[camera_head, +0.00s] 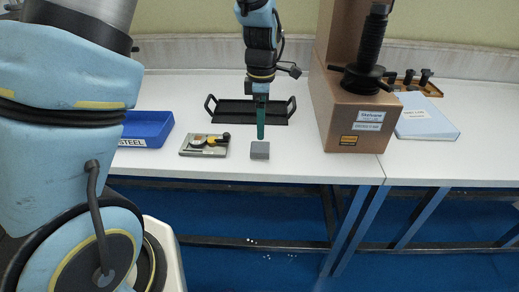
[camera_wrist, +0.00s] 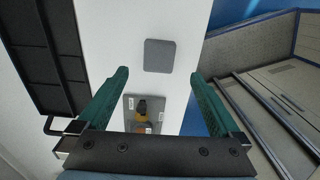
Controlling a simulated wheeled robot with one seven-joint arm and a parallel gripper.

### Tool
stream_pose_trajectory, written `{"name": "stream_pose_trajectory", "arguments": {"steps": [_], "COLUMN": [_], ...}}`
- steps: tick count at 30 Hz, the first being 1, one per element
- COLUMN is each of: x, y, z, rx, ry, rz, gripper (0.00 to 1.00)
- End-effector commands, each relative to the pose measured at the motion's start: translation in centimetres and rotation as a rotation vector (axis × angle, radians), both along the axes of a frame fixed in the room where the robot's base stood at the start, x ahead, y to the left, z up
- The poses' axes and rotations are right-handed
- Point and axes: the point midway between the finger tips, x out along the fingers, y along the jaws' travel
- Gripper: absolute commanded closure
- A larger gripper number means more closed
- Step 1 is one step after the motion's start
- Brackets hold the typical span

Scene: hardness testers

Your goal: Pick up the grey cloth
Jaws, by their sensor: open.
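The grey cloth (camera_head: 260,150) is a small, folded-looking grey block on the white table, near its front edge. In the wrist view the grey cloth (camera_wrist: 160,56) lies flat on the table, beyond and between the fingertips. My gripper (camera_head: 261,136) is above the table just behind the cloth in the head view. In the wrist view my gripper (camera_wrist: 159,75) has its two green fingers spread wide with nothing between them. The cloth looks apart from both fingers.
A black tray with handles (camera_head: 225,110) lies behind the cloth. A small plate with a yellow-black gauge (camera_head: 204,145) is to its left, and a blue STEEL bin (camera_head: 146,128) further left. A brown tester (camera_head: 352,128) stands to the right, with a binder (camera_head: 424,122) beyond it.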

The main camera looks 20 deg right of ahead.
Motion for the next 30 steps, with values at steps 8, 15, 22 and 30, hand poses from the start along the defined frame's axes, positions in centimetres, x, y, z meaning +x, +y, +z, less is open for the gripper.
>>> {"name": "stream_pose_trajectory", "arguments": {"steps": [8,15,22,30], "x": [0.0,0.3,0.4,0.4], "y": [0.1,0.4,0.4,0.3], "z": [-3.1,-5.4,-8.0,-8.4], "rx": [0.002,0.003,0.0,0.0], "ry": [0.001,0.004,0.0,-0.001], "rz": [-0.001,0.001,-0.001,-0.002], "gripper": [0.0,0.0,0.0,0.0]}}
